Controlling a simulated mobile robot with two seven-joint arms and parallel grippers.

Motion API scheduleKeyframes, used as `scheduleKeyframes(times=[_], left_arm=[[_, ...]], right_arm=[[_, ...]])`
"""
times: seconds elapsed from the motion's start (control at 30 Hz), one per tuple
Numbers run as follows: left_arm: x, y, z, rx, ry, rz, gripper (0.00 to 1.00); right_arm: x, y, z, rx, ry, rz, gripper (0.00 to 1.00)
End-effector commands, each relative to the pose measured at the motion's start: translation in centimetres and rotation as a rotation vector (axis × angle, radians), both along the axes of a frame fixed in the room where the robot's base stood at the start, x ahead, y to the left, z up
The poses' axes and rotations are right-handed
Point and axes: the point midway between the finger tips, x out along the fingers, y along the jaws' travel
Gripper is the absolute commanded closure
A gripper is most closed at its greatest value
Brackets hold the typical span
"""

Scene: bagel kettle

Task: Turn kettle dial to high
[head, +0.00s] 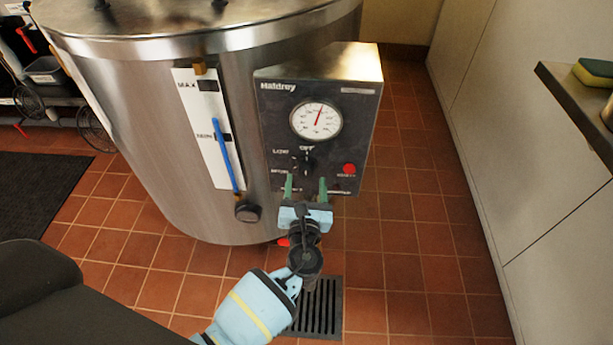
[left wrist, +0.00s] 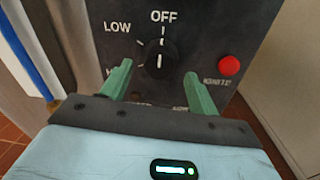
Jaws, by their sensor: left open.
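The steel kettle (head: 160,130) fills the left and middle of the head view. Its black control box (head: 272,110) carries the dial (head: 307,163), a dark knob; the dial also shows in the left wrist view (left wrist: 159,57). The dial's white mark points up toward OFF, with LOW at its upper left. The lower labels are partly hidden by my fingers. My left gripper (head: 306,182) is open with green fingers, just below the dial and in front of the panel. In the left wrist view, its fingertips (left wrist: 158,70) stand either side of the knob's lower part, apart from it.
A red button (head: 349,169) sits right of the dial, and a round gauge (head: 316,119) above it. A blue-lined sight gauge (head: 228,155) and a black valve knob (head: 248,211) are on the left. A floor drain (head: 318,308) lies below. A counter edge (head: 575,100) is at right.

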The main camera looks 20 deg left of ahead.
Motion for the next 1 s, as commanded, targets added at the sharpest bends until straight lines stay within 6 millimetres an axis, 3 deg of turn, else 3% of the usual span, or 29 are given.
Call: scheduleKeyframes(times=[0.23,0.6,0.93,1.0], left_arm=[[2.6,0.9,-0.1,0.000,0.001,0.000,0.40],[3.0,1.1,0.0,-0.001,0.001,0.000,0.41],[3.0,1.1,0.0,-0.001,0.001,0.000,0.84],[3.0,1.1,0.0,-0.002,0.000,0.000,0.84]], right_arm=[[-0.3,-0.1,-0.6,-0.001,0.009,-0.001,0.64],[-0.2,-0.3,-0.7,-0.005,0.008,-0.002,0.64],[0.3,-0.3,-0.6,-0.004,-0.002,-0.003,0.64],[0.4,-0.3,-0.6,-0.004,-0.004,-0.003,0.64]])
